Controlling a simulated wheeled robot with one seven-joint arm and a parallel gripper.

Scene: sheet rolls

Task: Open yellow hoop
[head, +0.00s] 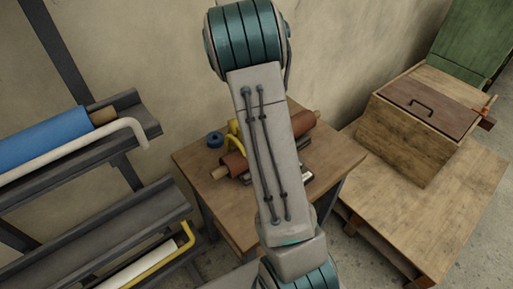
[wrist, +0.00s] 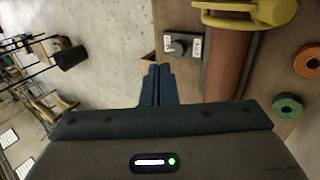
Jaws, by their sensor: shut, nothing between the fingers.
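A yellow curved piece (head: 234,128) arches at the reddish-brown roll (head: 235,163) on the small wooden table; my arm hides part of both. In the wrist view the yellow piece (wrist: 250,14) crosses the roll (wrist: 230,60) at the top edge and is cut off there. Another yellow bar (head: 160,258), bent at its end, runs along the lower rack shelf. I cannot tell from the frames which one is the hoop named. My gripper (wrist: 157,72) is shut and empty, left of and apart from the roll; in the head view my arm hides it.
A grey fitting with white plates (wrist: 184,46) sits beside the roll. Green (wrist: 287,106) and orange (wrist: 307,61) rings lie on the table (head: 340,158). The left rack holds a blue roll (head: 45,138) behind a white bar (head: 75,147). A wooden box (head: 410,135) stands at right.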

